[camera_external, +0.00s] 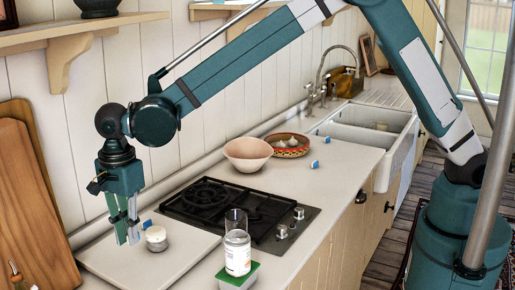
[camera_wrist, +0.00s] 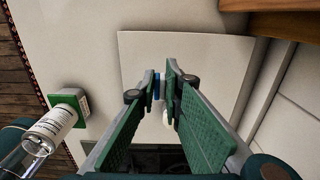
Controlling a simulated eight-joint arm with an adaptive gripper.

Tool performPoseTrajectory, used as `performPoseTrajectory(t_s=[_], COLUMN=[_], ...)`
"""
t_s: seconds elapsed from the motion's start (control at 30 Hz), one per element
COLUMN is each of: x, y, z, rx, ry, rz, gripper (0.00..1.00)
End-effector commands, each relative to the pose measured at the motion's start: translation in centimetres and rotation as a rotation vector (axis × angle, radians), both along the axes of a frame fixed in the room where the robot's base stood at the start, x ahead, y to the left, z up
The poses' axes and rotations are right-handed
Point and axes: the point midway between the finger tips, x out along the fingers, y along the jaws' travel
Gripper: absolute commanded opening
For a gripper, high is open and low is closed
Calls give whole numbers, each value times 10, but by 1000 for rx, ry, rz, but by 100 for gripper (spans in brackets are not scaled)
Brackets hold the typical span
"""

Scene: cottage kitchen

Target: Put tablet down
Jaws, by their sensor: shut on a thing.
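My gripper (camera_external: 128,238) hangs pointing down over the left end of the counter, low above a pale board (camera_external: 120,262). In the wrist view its fingertips (camera_wrist: 161,76) are close together, with a small blue piece (camera_wrist: 157,88) between them, which I take to be the tablet. The blue piece (camera_external: 146,224) also shows just right of the fingers in the external view. Most of it is hidden by the fingers. I cannot tell whether it touches the board.
A small lidded jar (camera_external: 156,240) stands close right of the fingers. A black gas hob (camera_external: 225,210), pink bowl (camera_external: 247,154) and sink (camera_external: 370,130) lie beyond.

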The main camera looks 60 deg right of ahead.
Motion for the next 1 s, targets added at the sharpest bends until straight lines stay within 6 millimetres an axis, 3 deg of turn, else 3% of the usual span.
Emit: performPoseTrajectory(t_s=[0.17, 0.6, 1.0], x=[0, 0, 0], y=[0, 0, 0], z=[-9, -60, -63], rx=[0, 0, 0], ry=[0, 0, 0], rz=[0, 0, 0], gripper=[4, 4, 4])
